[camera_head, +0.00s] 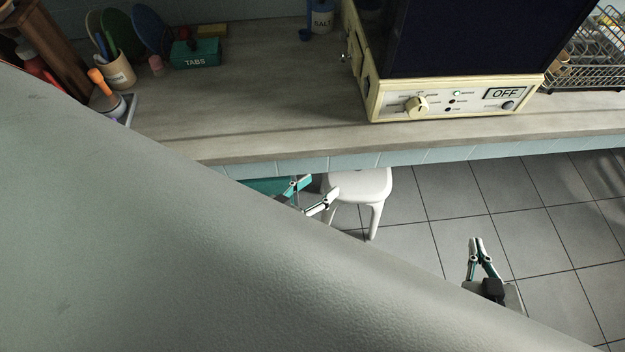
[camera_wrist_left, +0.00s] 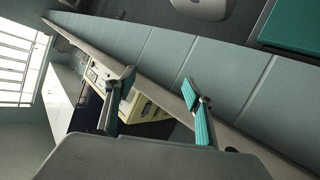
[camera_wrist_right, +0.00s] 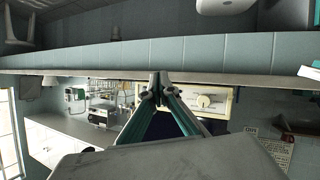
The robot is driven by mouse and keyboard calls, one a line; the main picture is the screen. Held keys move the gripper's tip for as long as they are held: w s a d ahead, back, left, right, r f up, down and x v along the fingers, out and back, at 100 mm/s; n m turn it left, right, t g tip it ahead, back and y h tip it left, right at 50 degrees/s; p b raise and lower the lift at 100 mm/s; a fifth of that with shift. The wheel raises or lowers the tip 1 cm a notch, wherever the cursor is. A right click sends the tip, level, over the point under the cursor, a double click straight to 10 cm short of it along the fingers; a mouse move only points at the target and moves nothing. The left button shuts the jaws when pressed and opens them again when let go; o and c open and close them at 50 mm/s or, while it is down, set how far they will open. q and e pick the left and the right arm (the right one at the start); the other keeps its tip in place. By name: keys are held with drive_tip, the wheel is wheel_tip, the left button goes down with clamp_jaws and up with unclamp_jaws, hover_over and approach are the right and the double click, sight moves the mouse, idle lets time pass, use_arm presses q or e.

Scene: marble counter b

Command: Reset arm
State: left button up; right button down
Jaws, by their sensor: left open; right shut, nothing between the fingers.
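My left gripper (camera_head: 320,188) is low in front of the counter edge in the head view, beside a white stool. Its two fingers are apart with nothing between them, as the left wrist view (camera_wrist_left: 158,82) also shows. My right gripper (camera_head: 476,241) is over the tiled floor to the right, pointing toward the counter. Its fingertips meet and hold nothing; they also show together in the right wrist view (camera_wrist_right: 158,78). Both grippers are clear of the counter. A large grey part of my own body hides the lower left of the head view.
The wooden counter (camera_head: 270,110) runs across the back. On it stand a cream appliance (camera_head: 385,104) reading OFF, a green TABS box (camera_head: 195,54), a SALT jar (camera_head: 323,18) and a dish rack (camera_head: 590,65). The white stool (camera_head: 368,186) stands below. The tiled floor (camera_head: 520,190) at right is open.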

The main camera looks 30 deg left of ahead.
use_arm(q)
drive_tip(key=shift+s+f, duration=0.1)
use_arm(e)
drive_tip(key=shift+f, duration=0.1)
use_arm(q)
drive_tip(key=s+a+f+m+g+y, duration=0.1)
drive_tip(key=s+a+f+m+g, duration=0.2)
drive_tip(key=s+f, duration=0.3)
drive_tip(key=shift+s+a+f+m, duration=0.15)
drive_tip(key=shift+s+m, duration=0.05)
drive_tip(key=shift+m, duration=0.5)
use_arm(e)
drive_tip(key=s+f+g, duration=0.1)
drive_tip(key=s+f, duration=0.2)
drive_tip(key=f, duration=0.2)
drive_tip(key=s+f+m+g, duration=0.1)
drive_tip(key=s+f, duration=0.2)
drive_tip(key=f, duration=0.3)
drive_tip(key=shift+s+d+f, duration=0.15)
drive_tip(key=shift+s+d, duration=0.1)
